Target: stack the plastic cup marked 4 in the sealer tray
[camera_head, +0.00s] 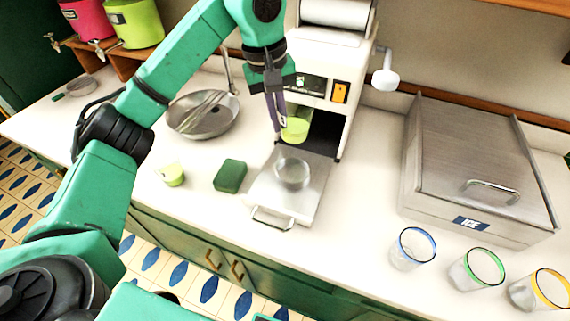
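My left gripper (279,128) hangs in front of the sealer machine, its fingers close together at the left rim of a small lime-green cup (296,131). It appears to pinch that cup's wall, above the back of the tray. The metal sealer tray (262,196) is pulled out of the machine, its handle to the front. A clear cup (292,174) stands upright in it. Three clear cups stand at the right front: blue-rimmed (410,250), green-rimmed (474,270) and yellow-rimmed (536,291). I can read no number on any cup. My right gripper is out of view.
The sealer machine (346,107) has a crank on its right. A steel lidded box (468,150) fills the right counter. The front counter left of the blue-rimmed cup is clear.

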